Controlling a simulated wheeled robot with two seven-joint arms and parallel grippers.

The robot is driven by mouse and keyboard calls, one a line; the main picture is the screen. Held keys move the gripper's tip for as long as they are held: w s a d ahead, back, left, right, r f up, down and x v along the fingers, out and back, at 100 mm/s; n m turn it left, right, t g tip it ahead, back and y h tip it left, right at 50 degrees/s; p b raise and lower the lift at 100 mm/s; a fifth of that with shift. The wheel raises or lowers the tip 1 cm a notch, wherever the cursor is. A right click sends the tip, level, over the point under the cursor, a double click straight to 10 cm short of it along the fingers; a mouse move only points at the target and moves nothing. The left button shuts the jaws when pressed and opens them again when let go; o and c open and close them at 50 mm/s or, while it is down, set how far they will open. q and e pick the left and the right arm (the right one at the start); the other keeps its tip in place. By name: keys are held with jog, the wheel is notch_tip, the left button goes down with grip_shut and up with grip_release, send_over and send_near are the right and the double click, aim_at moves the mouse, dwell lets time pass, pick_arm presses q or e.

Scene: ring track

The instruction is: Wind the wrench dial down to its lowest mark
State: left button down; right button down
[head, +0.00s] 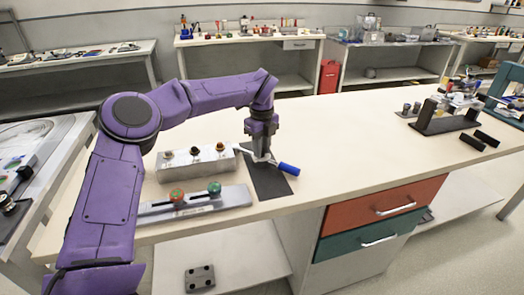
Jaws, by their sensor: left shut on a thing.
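The wrench lies over the dark mat (272,184), with its blue handle (289,169) pointing to the lower right. Its silver shaft runs up and to the left under my left gripper. My left gripper (262,155) points down and is shut on the wrench, close to the handle. The fingers cover part of the wrench, and the dial and its marks are too small or hidden to read. My right gripper is not in view.
Left of the wrench is a silver block (180,171) with several dark-topped fittings. In front of it lies a grey plate (230,197) with a red and a green knob. A black stand (440,125) is at the far right. The middle of the worktop (350,140) is clear.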

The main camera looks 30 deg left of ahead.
pick_arm(q)
jog(key=shift+f, duration=0.1)
dwell(0.4)
jog(key=c, duration=0.9)
grip_release()
notch_tip(320, 180, up, 11)
jog(key=shift+f+p, duration=0.2)
jog(key=shift+p, duration=0.2)
